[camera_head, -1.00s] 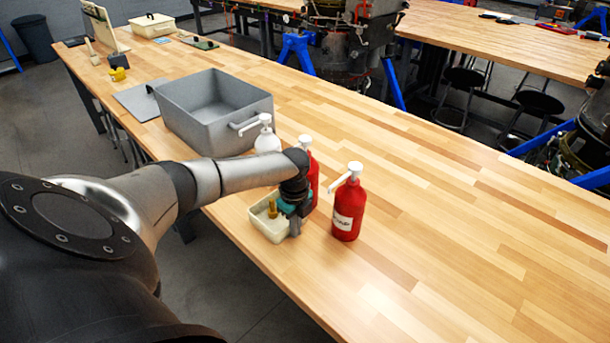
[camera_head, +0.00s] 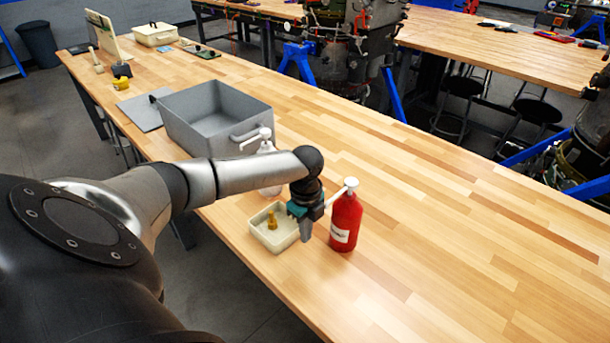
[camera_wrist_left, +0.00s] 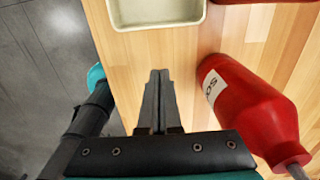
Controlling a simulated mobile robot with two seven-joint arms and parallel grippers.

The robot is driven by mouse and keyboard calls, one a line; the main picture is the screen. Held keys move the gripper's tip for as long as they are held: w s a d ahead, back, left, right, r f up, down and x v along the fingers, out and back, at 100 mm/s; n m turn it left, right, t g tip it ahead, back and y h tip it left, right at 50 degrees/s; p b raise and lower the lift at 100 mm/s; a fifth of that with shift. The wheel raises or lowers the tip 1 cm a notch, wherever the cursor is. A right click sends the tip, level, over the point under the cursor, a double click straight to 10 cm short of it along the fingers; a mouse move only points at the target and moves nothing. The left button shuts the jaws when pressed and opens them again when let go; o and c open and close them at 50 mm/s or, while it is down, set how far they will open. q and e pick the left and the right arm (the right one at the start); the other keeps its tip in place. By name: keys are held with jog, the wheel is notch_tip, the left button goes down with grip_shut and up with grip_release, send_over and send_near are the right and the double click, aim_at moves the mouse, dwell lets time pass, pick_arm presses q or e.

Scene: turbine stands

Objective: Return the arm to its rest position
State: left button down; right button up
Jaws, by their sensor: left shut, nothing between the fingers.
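My left gripper (camera_head: 306,232) is shut and empty. It hangs low over the table between a small cream tray (camera_head: 284,243) and a red pump bottle (camera_head: 345,226). In the left wrist view its fingers (camera_wrist_left: 159,78) lie together with nothing between them. The red bottle stands upright just right of the gripper and also shows in the wrist view (camera_wrist_left: 258,115), apart from the fingers. The cream tray holds a small brass-coloured part (camera_head: 272,219). Its rim shows at the top of the wrist view (camera_wrist_left: 157,25). My right gripper is not in view.
A grey bin (camera_head: 190,137) stands farther back on the wooden table (camera_head: 430,220). A white pump bottle (camera_head: 268,190) is partly hidden behind my arm. Another red object (camera_wrist_left: 262,2) shows at the wrist view's top edge. The table to the right is clear.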

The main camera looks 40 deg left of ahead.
pick_arm(q)
jog(key=shift+r, duration=1.7)
